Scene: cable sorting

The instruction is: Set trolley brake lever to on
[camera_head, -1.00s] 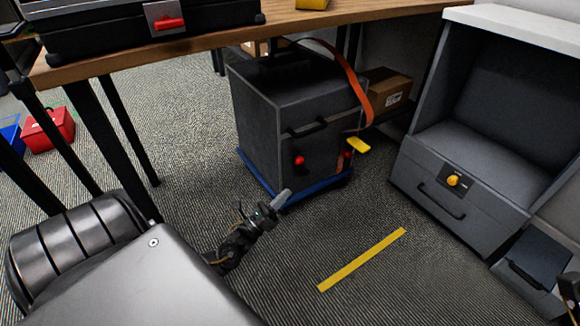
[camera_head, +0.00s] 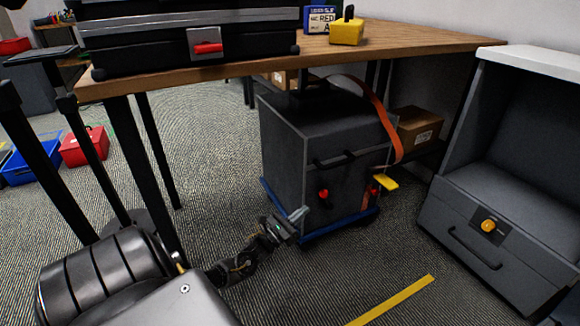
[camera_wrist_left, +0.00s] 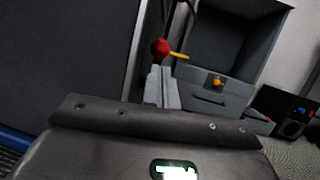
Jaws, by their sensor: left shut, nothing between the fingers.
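The trolley is a dark grey cabinet (camera_head: 285,150) on a blue base (camera_head: 335,228), standing under the table. Its front has a black handle, a red ball knob (camera_head: 323,194) and, further right, a second red knob (camera_head: 374,190) beside a yellow lever or tab (camera_head: 386,182). I cannot tell which is the brake lever. My left gripper (camera_head: 299,216) is shut and empty, by the trolley's lower front corner, left of and below the first red knob. In the left wrist view, the shut fingers (camera_wrist_left: 160,84) point up towards a red knob (camera_wrist_left: 161,47), with a yellow piece (camera_wrist_left: 180,56) behind it.
A wooden table (camera_head: 420,42) carries a black case (camera_head: 190,35) above the trolley. An orange strap (camera_head: 384,118) hangs beside the trolley, near a cardboard box (camera_head: 419,128). A grey drawer unit (camera_head: 455,215) stands right. The carpet in front, with a yellow strip (camera_head: 395,300), is clear.

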